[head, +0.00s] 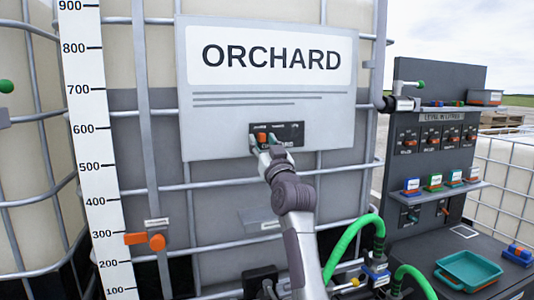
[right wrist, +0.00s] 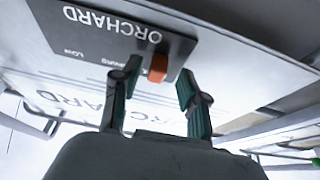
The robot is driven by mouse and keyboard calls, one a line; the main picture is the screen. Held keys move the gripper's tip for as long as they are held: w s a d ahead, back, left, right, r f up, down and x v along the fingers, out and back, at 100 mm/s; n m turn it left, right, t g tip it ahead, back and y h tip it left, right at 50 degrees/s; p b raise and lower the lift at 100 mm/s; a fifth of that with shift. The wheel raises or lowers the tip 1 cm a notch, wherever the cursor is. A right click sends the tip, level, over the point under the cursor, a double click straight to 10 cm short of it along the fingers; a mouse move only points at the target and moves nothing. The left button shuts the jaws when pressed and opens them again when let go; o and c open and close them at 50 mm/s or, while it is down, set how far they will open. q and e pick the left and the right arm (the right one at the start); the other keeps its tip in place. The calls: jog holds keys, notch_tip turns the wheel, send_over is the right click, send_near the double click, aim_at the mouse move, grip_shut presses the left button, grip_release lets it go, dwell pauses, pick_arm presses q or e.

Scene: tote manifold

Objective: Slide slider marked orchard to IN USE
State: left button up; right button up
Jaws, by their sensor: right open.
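The large tote sign (head: 270,125) reads ORCHARD. On its lower part is a small dark slider panel (head: 293,130), also marked ORCHARD in the right wrist view (right wrist: 110,30). Its orange slider knob (head: 262,138) stands left of the panel's middle in the head view; the small position labels are too small to read surely. My right gripper (head: 268,146) is at the panel. In the right wrist view the orange knob (right wrist: 158,68) lies between its two open, green-padded fingers (right wrist: 157,78), with visible gaps beside it. My left gripper is not in view.
A white level scale (head: 98,180) and an orange handle (head: 156,241) are to the left. A grey control stand (head: 436,150) with switches and small coloured blocks is at the right. Green hoses (head: 350,235) and a teal tray (head: 468,269) are at the lower right. Metal cage bars surround the tote.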

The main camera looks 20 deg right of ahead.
jog(key=v, duration=1.1)
jog(key=shift+s+a+f, duration=0.2)
jog(key=shift+s, duration=0.05)
